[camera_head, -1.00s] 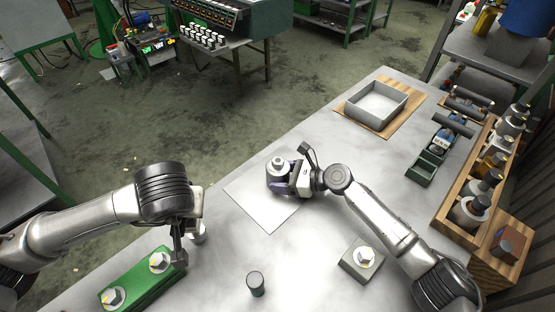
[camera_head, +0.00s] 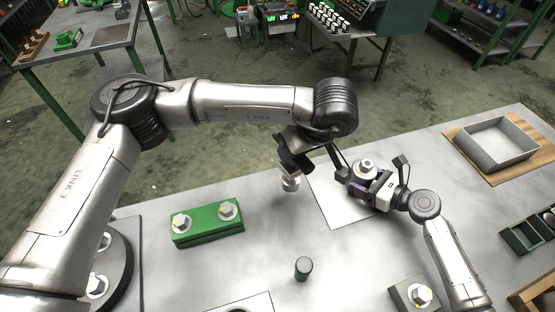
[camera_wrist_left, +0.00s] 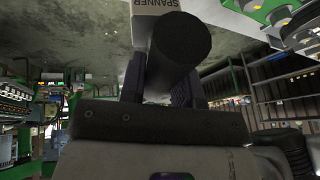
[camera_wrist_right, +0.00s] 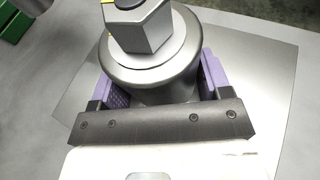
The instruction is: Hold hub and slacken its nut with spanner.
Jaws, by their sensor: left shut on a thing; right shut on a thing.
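The grey round hub (camera_wrist_right: 150,75) with a hex nut (camera_wrist_right: 140,25) on top is upright between the purple pads of my right gripper (camera_wrist_right: 155,95), which is shut on it. In the head view my right gripper (camera_head: 371,188) holds the hub over a pale sheet, nut (camera_head: 366,163) facing up. My left gripper (camera_head: 292,158) is shut on the spanner, whose label (camera_wrist_left: 168,4) and thick black handle (camera_wrist_left: 180,45) show in the left wrist view. In the head view a pale end of the spanner (camera_head: 290,184) hangs below the gripper, left of the hub and apart from it.
A green block (camera_head: 208,226) with two hex nuts sits left on the table. A dark cylinder (camera_head: 303,268) stands near the front. A grey block (camera_head: 408,292) with a nut is front right. A grey tray (camera_head: 497,143) lies on a wooden board at right.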

